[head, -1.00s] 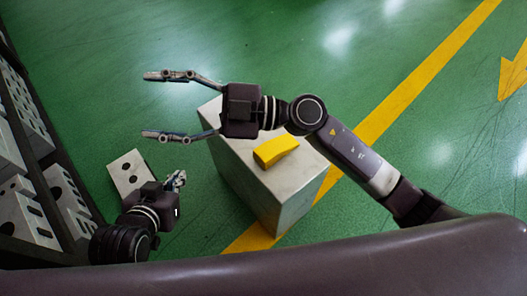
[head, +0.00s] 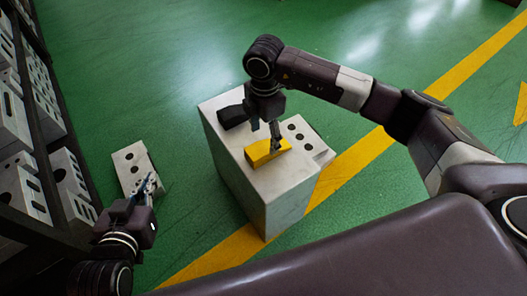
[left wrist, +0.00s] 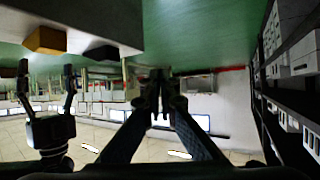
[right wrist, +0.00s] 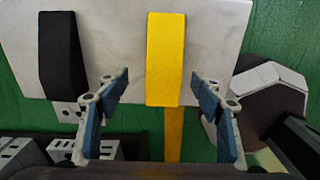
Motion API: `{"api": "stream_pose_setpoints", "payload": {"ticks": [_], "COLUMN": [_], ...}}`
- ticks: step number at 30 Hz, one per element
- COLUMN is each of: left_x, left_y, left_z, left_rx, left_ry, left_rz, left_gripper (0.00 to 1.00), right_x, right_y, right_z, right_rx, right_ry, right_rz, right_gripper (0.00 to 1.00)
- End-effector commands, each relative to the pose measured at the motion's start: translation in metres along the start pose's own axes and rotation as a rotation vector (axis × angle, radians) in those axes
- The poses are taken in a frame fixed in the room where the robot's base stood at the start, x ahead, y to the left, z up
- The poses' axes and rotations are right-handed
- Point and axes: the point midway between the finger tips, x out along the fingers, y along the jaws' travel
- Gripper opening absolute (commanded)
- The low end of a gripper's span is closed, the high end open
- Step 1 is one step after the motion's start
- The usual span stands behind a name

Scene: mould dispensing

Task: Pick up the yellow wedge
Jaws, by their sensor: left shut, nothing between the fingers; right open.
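The yellow wedge (head: 262,153) lies on top of the pale block-shaped stand (head: 240,180). My right gripper (head: 275,140) points down over the wedge, its fingers overlapping it in the head view. In the right wrist view the yellow wedge (right wrist: 166,60) shows between the two open blue-padded fingers (right wrist: 159,78), with a gap on each side. The fingers' exact height against it is unclear. My left gripper (head: 150,188) is shut and empty, left of the stand; its closed fingers show in the left wrist view (left wrist: 160,82).
A black wedge (head: 232,116) lies on the stand, behind and left of the yellow one. A grey piece with holes (head: 308,140) is at the stand's right side. Another holed block (head: 131,167) is on the floor. A shelf of blocks (head: 40,120) lines the left. The floor right is open.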

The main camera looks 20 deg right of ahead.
Motion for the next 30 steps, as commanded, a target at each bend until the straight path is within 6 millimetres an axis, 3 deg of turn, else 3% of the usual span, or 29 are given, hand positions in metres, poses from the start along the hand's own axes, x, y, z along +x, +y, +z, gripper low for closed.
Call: {"api": "stream_pose_setpoints", "payload": {"ticks": [5,18,29,30], "left_x": [0.002,-0.007,-0.010,-0.010], "left_y": [0.002,0.011,0.012,0.012], "left_z": [-0.013,-0.093,-0.103,-0.103], "left_rx": [-0.001,-0.003,-0.004,-0.004], "left_ry": [0.060,0.417,0.460,0.459], "left_rz": [0.003,0.024,0.026,0.026], "left_gripper": [0.00,0.00,0.00,0.00], "right_x": [0.009,0.051,0.054,0.054], "right_y": [-0.001,-0.006,-0.006,-0.006], "right_z": [-0.001,-0.003,-0.004,-0.004], "right_rx": [-0.001,-0.001,-0.002,-0.002], "right_ry": [0.001,0.002,0.003,0.003], "right_rz": [0.001,0.001,0.002,0.002], "right_gripper": [0.61,0.61,0.61,0.58]}}
